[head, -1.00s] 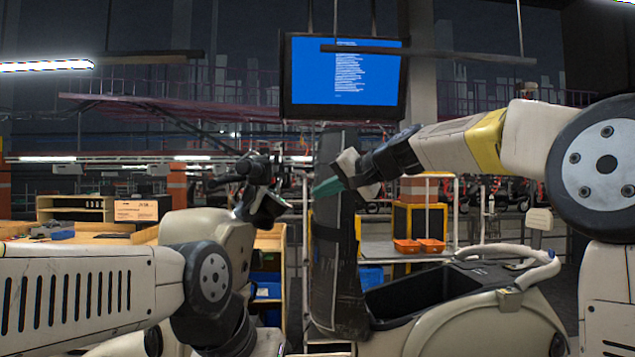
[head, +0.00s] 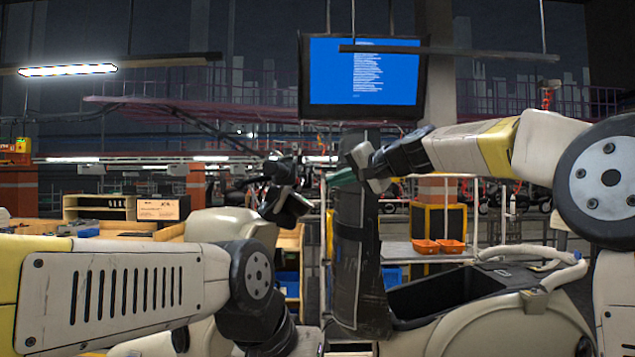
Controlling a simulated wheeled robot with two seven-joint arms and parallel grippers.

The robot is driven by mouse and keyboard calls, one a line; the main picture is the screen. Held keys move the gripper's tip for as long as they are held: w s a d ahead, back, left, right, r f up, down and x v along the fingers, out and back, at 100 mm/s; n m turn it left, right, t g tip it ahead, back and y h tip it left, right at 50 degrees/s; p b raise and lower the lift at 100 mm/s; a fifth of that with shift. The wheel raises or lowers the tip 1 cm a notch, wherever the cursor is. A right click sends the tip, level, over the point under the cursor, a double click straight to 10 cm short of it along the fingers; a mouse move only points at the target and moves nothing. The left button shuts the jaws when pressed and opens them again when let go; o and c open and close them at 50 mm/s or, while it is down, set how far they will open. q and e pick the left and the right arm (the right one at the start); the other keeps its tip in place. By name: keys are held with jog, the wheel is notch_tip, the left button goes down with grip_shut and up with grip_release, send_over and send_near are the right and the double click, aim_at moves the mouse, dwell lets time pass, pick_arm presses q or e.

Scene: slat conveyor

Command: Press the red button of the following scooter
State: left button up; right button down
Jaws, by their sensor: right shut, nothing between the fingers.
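A cream scooter (head: 480,325) stands in front of me. It has a dark open footwell, a dark wrapped upright column (head: 357,260) and dark handlebars (head: 283,180) at the left of the column. I cannot make out a red button on it. My right gripper (head: 343,178) reaches in from the right, its green-tipped fingers shut and empty, in front of or beside the upper column and right of the handlebars. I cannot tell whether it touches anything. My left arm comes in low from the left; its gripper is not visible.
A screen (head: 362,77) hangs above the column. Orange bins (head: 438,246) sit on a cart behind the scooter. Railings and more scooters are far behind.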

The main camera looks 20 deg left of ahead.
jog(key=shift+s+a, duration=0.25)
jog(key=shift+a, duration=1.05)
jog(key=shift+s+a, duration=0.2)
jog(key=shift+a, duration=1.05)
jog(key=shift+a, duration=0.1)
jog(key=shift+s+a, duration=0.1)
jog(key=shift+a, duration=0.2)
jog(key=shift+a, duration=0.4)
dwell(0.6)
jog(key=shift+d, duration=0.8)
jog(key=d, duration=0.2)
jog(key=w+d, duration=0.1)
jog(key=d, duration=0.2)
dwell(0.3)
